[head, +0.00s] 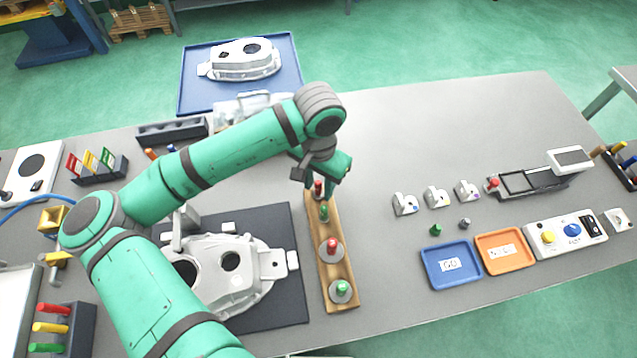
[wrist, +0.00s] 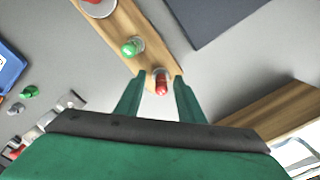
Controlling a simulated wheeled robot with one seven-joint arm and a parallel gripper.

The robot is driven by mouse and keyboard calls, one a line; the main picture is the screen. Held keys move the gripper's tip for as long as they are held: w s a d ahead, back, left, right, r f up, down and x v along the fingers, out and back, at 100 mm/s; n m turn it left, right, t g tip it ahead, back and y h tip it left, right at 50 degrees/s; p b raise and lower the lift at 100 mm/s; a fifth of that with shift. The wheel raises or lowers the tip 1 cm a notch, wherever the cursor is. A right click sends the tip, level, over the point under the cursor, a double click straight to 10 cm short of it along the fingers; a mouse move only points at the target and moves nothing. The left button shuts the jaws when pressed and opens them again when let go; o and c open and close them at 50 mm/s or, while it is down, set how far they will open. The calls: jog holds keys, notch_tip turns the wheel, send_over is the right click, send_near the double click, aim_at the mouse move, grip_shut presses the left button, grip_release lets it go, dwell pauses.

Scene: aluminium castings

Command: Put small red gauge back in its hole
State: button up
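The small red gauge (head: 319,186) is at the far end of the wooden gauge rack (head: 325,266). In the wrist view the small red gauge (wrist: 162,84) lies between the two fingers of my gripper (wrist: 160,88), at the end of the rack (wrist: 122,27). Gaps show between it and both fingers, so my gripper is open around it. In the head view my gripper (head: 322,178) is over the rack's far end and partly hides the gauge. Whether the gauge is fully seated in its hole cannot be told.
A small green gauge (head: 324,213), a larger red gauge (head: 332,246) and a larger green gauge (head: 342,288) stand in the rack. A white casting (head: 250,272) on a dark mat is to the left. Blue (head: 431,272) and orange (head: 489,262) trays are to the right.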

notch_tip(320, 180, up, 11)
jog(key=shift+f, duration=0.1)
dwell(0.5)
dwell(0.5)
